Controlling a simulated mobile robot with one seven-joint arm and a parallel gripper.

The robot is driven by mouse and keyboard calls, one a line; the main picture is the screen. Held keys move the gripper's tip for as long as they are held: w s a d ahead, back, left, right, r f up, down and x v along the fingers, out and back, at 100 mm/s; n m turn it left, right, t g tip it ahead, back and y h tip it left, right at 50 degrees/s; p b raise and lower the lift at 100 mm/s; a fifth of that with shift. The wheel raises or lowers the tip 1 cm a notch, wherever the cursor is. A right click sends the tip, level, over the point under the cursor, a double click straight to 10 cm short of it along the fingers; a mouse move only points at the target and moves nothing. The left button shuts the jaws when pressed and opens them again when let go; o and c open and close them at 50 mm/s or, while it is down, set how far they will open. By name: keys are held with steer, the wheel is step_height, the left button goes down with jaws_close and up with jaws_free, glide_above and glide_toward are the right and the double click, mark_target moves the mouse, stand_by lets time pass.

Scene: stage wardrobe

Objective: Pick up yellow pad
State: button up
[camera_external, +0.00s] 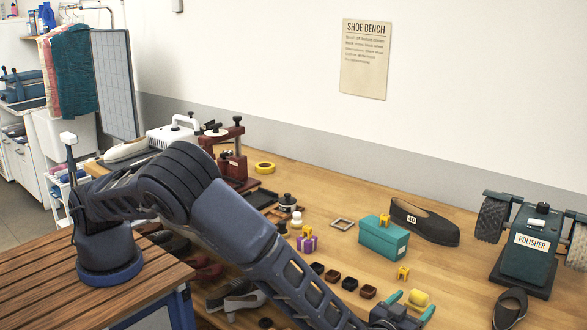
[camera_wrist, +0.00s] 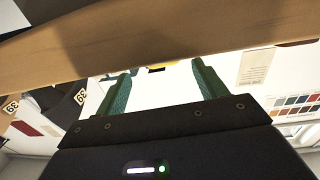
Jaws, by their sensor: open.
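A small yellow pad (camera_external: 418,297) lies on the wooden bench near its front edge, at the lower right of the external view. My gripper (camera_external: 414,303) is open, with its two green fingers apart and close to the pad on the near side. I cannot tell whether the fingers touch it. In the wrist view my gripper (camera_wrist: 164,84) also shows open and empty. A small yellow patch (camera_wrist: 156,69) shows between its fingers below the bench edge; I cannot tell whether it is the pad.
A teal box (camera_external: 383,241), a dark shoe (camera_external: 425,222) and a polisher (camera_external: 527,250) stand behind and right of the pad. Small yellow pieces (camera_external: 403,272) and dark little trays (camera_external: 350,284) lie nearby. A yellow tape roll (camera_external: 265,168) lies farther back. Bare bench (camera_external: 465,285) lies right of the pad.

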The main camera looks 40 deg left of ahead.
mark_target(417, 296)
steer(key=shift+w+a+r, duration=0.1)
steer(key=shift+w, duration=2.55)
steer(key=c, duration=1.1)
steer(key=shift+o, duration=0.2)
steer(key=shift+r, duration=0.1)
